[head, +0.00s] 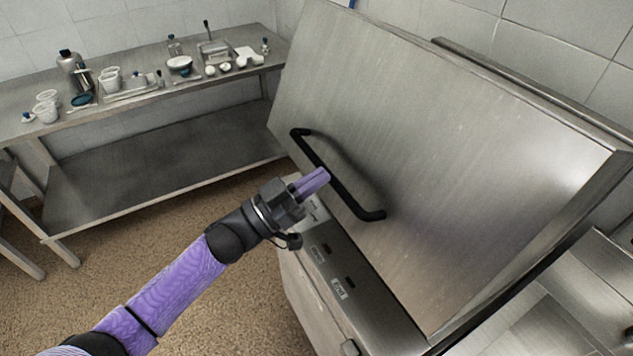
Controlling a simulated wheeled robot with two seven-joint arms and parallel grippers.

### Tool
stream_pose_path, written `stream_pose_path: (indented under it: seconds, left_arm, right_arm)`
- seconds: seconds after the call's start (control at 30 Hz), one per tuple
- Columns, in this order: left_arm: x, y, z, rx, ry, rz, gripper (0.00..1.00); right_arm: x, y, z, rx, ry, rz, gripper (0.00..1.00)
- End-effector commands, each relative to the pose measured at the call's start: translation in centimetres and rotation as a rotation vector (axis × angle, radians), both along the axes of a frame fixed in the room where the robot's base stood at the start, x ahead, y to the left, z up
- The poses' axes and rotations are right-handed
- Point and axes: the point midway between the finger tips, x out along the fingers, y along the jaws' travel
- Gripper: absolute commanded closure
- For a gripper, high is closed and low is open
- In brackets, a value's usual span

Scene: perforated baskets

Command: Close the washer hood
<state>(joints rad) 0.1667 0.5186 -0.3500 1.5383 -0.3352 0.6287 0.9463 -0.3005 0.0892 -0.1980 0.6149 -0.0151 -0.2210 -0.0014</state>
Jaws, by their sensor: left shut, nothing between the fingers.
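The washer hood (440,140) is a large brushed steel panel filling the right half of the head view, tilted in the picture. A black bar handle (345,198) is fixed on its front face near the lower left edge. The washer's control panel (345,272), with small dark labels and slots, lies just below the hood's lower edge. My left gripper (313,182) is shut and empty. Its purple fingers overlap the handle's middle in the picture; whether they touch it I cannot tell. My right gripper is not in view.
A steel table (150,75) at the back left carries white cups, bottles, bowls and a tray. A steel surface (560,310) stands at the lower right. Brown floor (200,205) is open between the table and the washer.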

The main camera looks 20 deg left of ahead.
Motion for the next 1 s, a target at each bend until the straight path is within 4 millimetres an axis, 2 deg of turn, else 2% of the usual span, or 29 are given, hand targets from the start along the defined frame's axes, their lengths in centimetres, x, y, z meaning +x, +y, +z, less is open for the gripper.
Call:
stream_pose_path:
  seconds: [0.1, 0.47, 0.57, 0.8, 0.9, 1.0]
  left_arm:
    - [0.2, -0.3, -0.6, 0.0, 0.0, -0.001, 1.0]
    - [0.2, -0.3, -1.0, -0.002, -0.003, -0.002, 1.0]
    - [0.4, -0.4, -2.8, -0.017, -0.015, -0.002, 1.0]
    - [0.8, -0.9, -9.4, -0.088, -0.083, -0.001, 1.0]
    - [1.1, -1.1, -11.2, -0.116, -0.112, -0.002, 1.0]
    - [1.3, -1.4, -12.3, -0.135, -0.133, -0.001, 1.0]
  right_arm:
    - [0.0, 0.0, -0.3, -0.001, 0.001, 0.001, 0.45]
    - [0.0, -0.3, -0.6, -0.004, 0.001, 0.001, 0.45]
    - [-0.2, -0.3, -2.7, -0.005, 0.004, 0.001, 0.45]
    - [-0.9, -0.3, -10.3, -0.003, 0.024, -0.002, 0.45]
    - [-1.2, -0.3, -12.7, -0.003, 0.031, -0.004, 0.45]
    - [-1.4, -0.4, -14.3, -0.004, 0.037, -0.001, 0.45]
